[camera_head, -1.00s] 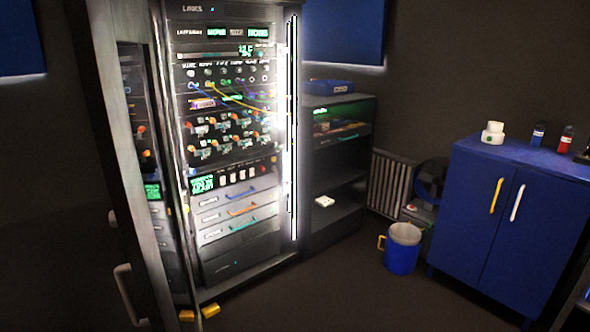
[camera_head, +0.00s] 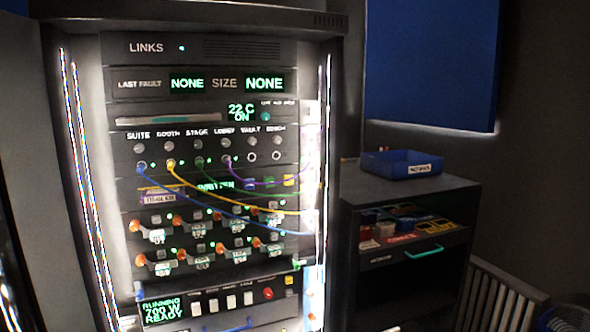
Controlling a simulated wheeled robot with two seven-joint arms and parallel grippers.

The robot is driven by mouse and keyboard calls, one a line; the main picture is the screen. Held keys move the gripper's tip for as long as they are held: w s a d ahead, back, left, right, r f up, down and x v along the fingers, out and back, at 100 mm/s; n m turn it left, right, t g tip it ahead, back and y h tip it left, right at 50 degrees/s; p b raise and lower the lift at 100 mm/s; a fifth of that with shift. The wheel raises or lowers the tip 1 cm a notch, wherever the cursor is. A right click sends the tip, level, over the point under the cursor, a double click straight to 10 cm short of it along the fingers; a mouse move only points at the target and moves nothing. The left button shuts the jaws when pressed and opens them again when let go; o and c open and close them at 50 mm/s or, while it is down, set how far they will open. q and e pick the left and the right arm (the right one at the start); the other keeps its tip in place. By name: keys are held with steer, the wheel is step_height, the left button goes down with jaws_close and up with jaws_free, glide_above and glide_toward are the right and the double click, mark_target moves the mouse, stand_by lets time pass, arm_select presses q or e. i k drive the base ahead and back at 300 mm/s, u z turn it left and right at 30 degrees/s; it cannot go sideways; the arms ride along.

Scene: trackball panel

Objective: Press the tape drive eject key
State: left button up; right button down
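The rack's middle row looks like the tape drive (camera_head: 213,186), though I cannot read its name. It has a purple-labelled slot or cartridge (camera_head: 158,197) at left and a small lit green display. At its right end are small blue keys (camera_head: 250,184) and a yellow key (camera_head: 289,180). I cannot read which key is eject. Yellow, blue and purple cables hang across parts of this row. Neither of my grippers is in view.
Cables run from the jack row (camera_head: 198,163) to the rack's right side. Orange-ended levers (camera_head: 153,231) stick out below. A power panel (camera_head: 215,302) sits lower. A dark shelf unit (camera_head: 425,200) with a blue tray (camera_head: 402,164) stands at right.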

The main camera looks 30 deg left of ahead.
mark_target(285, 176)
steer(key=u, duration=0.8)
steer(key=i, duration=1.25)
steer(key=u, duration=0.95)
